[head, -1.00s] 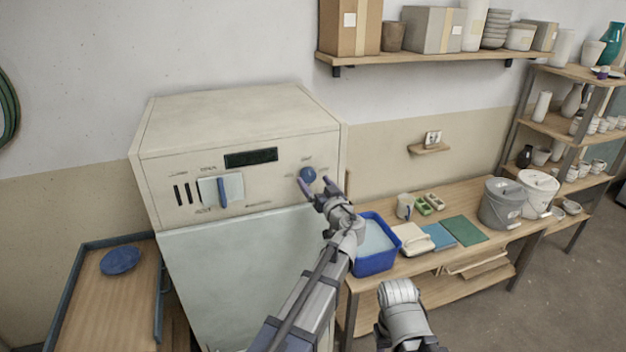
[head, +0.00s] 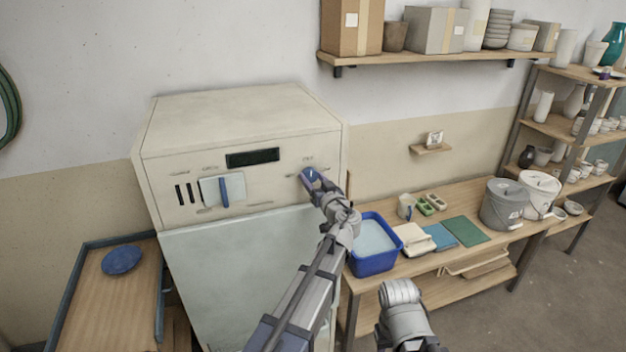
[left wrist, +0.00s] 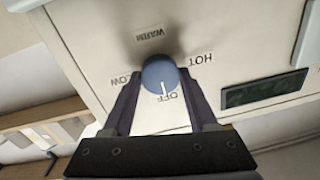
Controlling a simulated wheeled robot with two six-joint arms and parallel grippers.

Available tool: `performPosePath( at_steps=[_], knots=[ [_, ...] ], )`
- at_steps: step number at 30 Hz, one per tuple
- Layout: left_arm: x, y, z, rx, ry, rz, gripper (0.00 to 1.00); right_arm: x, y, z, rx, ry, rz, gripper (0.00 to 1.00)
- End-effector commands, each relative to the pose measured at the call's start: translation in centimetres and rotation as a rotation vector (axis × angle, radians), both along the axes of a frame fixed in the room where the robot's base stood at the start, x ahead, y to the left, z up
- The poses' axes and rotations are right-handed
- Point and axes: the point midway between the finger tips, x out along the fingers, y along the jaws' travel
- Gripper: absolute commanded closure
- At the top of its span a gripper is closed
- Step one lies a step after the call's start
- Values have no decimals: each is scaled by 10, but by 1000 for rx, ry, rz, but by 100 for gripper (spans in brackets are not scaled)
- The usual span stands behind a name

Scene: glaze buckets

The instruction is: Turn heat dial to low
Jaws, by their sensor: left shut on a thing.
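The heat dial (head: 309,173) is a round blue knob on the upper right of the kiln's front panel. In the left wrist view, the dial (left wrist: 158,73) has a white mark pointing at the OFF label (left wrist: 171,95). The LOW label (left wrist: 128,79) is to its left, WARM (left wrist: 149,33) above it and HOT (left wrist: 201,60) to its right. My left gripper (head: 312,178) is shut on the dial, one finger on each side, and partly hides it in the head view. My right gripper is not in view.
A blue lever (head: 224,192) is on the same panel, left of a dark display (head: 252,158). A bench right of the kiln holds a blue basin (head: 374,265), cloths and two lidded buckets. A tray table (head: 105,305) stands at left.

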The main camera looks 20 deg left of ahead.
Motion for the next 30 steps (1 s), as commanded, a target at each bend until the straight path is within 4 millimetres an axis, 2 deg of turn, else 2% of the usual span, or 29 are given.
performPosePath(
  at_steps=[2,10,20,30],
  knots=[
    [0,0,0,0,0,0,66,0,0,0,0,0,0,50],
    [0,0,0,0,0,0,97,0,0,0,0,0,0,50],
    [0,0,-1,48,33,1,97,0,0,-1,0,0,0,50],
    [0,0,-2,269,182,1,97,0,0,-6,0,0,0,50]
  ],
)
